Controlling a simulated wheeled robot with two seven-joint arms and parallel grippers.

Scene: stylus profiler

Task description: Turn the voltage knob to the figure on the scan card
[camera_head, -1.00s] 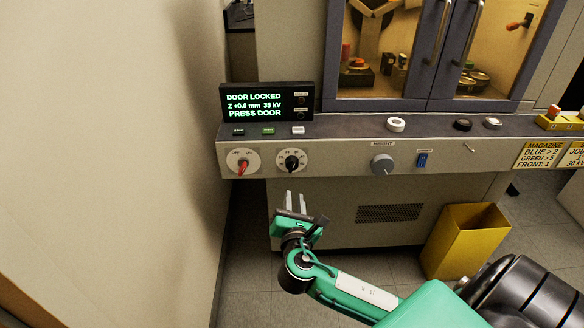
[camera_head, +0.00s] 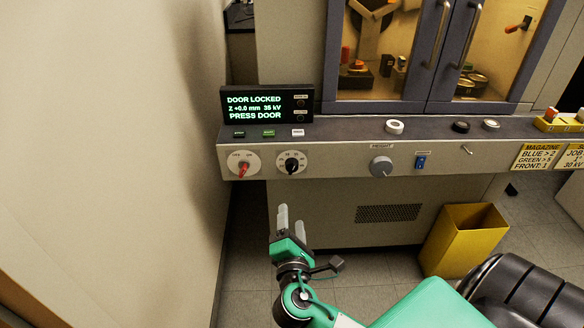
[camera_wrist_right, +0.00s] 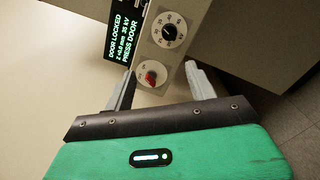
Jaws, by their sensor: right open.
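The black voltage knob (camera_head: 291,162) sits on a white numbered dial on the console front. It also shows in the right wrist view (camera_wrist_right: 169,33). The scan card (camera_head: 572,156), partly cut off at the right edge, reads "JOB", "1" and "30 kV". The display (camera_head: 267,103) reads "DOOR LOCKED", "Z +0.0 mm 35 kV" and "PRESS DOOR". My right gripper (camera_head: 292,217) is open and empty, below the knob in the head view. In the right wrist view, the red knob (camera_wrist_right: 151,77) appears between its fingers. My left gripper is not in view.
The red-pointer knob (camera_head: 243,168) is left of the black one. A grey knob (camera_head: 381,167) and blue switch (camera_head: 421,161) are farther right. A wall (camera_head: 110,150) stands close on the left. A yellow bin (camera_head: 461,242) stands on the floor.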

